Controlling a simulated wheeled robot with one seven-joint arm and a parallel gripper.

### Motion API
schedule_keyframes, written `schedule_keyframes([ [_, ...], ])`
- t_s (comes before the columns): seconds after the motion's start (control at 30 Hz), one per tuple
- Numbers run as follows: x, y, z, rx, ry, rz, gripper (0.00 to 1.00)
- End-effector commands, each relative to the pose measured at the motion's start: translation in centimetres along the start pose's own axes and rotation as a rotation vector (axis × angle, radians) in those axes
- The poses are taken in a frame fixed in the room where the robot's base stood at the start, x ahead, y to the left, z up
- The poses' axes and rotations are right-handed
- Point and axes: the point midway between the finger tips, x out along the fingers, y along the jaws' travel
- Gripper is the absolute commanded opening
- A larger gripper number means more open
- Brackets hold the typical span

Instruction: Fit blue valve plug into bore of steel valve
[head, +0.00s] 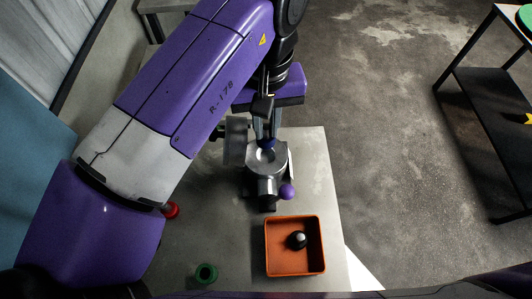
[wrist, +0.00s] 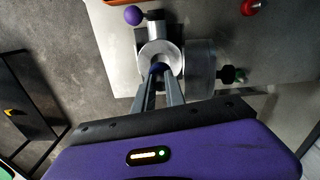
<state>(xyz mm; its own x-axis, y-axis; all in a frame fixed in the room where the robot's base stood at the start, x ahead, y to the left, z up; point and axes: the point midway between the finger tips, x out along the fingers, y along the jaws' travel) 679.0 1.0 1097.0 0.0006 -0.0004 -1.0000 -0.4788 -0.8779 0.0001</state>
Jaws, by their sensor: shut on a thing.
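The steel valve (head: 265,181) stands on the table, with its round top facing up and a purple ball knob (head: 287,191) at its side. In the wrist view the valve (wrist: 169,51) is at top centre. My gripper (head: 267,138) is shut on the blue valve plug (head: 267,144), fingers pointing down at the valve's top. The plug also shows as a small dark-blue piece between the fingertips in the wrist view (wrist: 157,68). The fingers hide most of the plug. I cannot tell whether its lower end is above or inside the bore.
An orange tray (head: 268,262) holds a black piece with a white top (head: 298,239). A green part (head: 206,273) and a red part (head: 172,210) are on the grey table (head: 318,180). Its right strip is clear.

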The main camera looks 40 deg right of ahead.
Motion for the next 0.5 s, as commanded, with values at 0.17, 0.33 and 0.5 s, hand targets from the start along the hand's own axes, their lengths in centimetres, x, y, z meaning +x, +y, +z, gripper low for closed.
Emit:
schedule_keyframes([
  [0.17,3.0,0.0,0.0,-0.001,0.0,-0.001,0.0],
  [0.33,3.6,0.0,0.0,-0.001,0.0,0.0,0.0],
  [0.5,4.4,0.0,0.0,-0.001,0.0,0.0,0.0],
])
